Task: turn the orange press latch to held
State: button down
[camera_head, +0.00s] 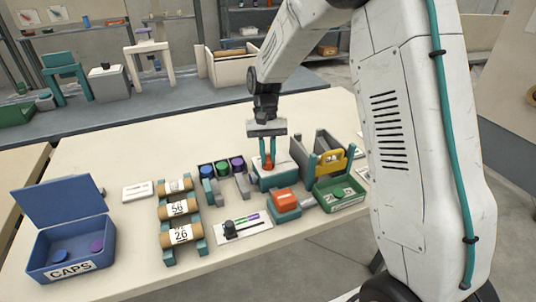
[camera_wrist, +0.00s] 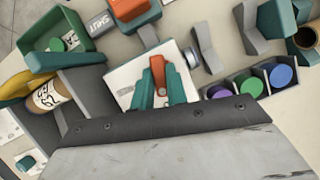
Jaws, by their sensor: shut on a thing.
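The orange press latch (camera_head: 268,162) stands up from a white-topped teal block near the middle right of the table. In the wrist view the latch (camera_wrist: 158,70) shows as an orange piece over the white plate (camera_wrist: 135,76). My gripper (camera_head: 267,156) points down at it, with its teal fingers on either side of the latch. In the wrist view the fingertips (camera_wrist: 157,90) are closed about its lower end. The fingers hide part of the latch, and its exact angle and any position marks are hard to read.
An orange-topped teal block (camera_head: 285,200) stands in front. A grey stand with a yellow handle (camera_head: 330,160) and a green bin (camera_head: 340,195) are close on the right. Coloured caps (camera_head: 221,168) and a rack of card rolls (camera_head: 179,208) stand left; a blue CAPS box (camera_head: 70,235) is far left.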

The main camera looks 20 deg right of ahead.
jog(key=shift+a+n+h, duration=0.1)
jog(key=shift+n+h, duration=0.5)
jog(key=shift+n, duration=0.7)
jog(key=c, duration=1.4)
grip_release()
jog(key=shift+r, duration=0.1)
jog(key=v, duration=0.7)
jog(key=shift+w+r, duration=0.25)
jog(key=shift+r, duration=0.05)
